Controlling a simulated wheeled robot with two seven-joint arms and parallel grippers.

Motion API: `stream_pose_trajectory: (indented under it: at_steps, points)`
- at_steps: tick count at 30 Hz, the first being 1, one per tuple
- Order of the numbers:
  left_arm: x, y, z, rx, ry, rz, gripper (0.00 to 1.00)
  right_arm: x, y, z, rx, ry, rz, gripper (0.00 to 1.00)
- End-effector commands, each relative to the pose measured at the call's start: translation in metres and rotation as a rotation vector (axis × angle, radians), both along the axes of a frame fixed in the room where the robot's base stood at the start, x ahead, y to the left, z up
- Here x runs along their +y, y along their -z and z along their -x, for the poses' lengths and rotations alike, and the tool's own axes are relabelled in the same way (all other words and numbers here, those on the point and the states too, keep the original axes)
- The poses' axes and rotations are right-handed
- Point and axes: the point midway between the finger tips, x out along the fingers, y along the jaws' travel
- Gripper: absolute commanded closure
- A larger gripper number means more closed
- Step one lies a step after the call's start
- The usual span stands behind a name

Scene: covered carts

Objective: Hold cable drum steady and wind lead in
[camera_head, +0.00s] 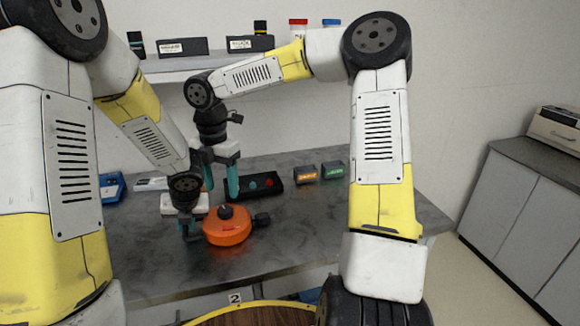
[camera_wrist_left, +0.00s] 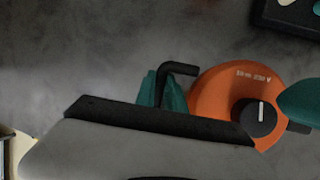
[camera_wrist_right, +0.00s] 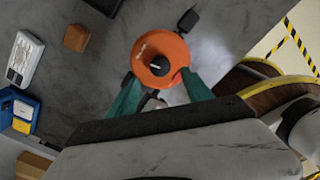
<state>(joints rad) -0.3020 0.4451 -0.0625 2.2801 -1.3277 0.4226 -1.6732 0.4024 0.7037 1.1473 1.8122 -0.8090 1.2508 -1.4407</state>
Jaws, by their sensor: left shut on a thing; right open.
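The cable drum (camera_head: 228,229) is a round orange case with a black knob on top, standing on the grey worktop; it also shows in the left wrist view (camera_wrist_left: 215,92) and the right wrist view (camera_wrist_right: 150,45). A black plug-like end (camera_head: 262,219) sticks out of its right side; no length of lead is clearly visible. My left gripper (camera_head: 188,236) is at the drum's left side, shut on its black bent handle (camera_wrist_left: 180,68). My right gripper (camera_head: 220,192) is above and behind the drum, open and empty, its fingers pointing down. Its fingers (camera_wrist_right: 160,95) appear apart from the knob.
A white device (camera_head: 178,204) and blue box (camera_head: 112,187) are left. The worktop's right part is clear.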

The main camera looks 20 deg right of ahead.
Motion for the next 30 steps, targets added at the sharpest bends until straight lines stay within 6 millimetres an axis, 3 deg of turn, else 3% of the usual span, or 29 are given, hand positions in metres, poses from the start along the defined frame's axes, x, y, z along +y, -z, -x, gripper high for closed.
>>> stream_pose_trajectory:
  at_steps: [7, 19, 30]
  points:
    - [0.000, 0.000, 0.000, 0.000, 0.000, 0.001, 1.00, 0.001, -0.052, 0.000, -0.004, 0.002, -0.001, 0.41]
    - [0.000, 0.000, 0.000, 0.000, 0.000, 0.001, 1.00, -0.028, -0.056, 0.044, -0.055, 0.479, 0.096, 0.41]
    - [0.000, 0.000, 0.000, 0.000, 0.000, 0.001, 1.00, -0.063, -0.075, 0.081, -0.135, 0.984, 0.070, 0.41]
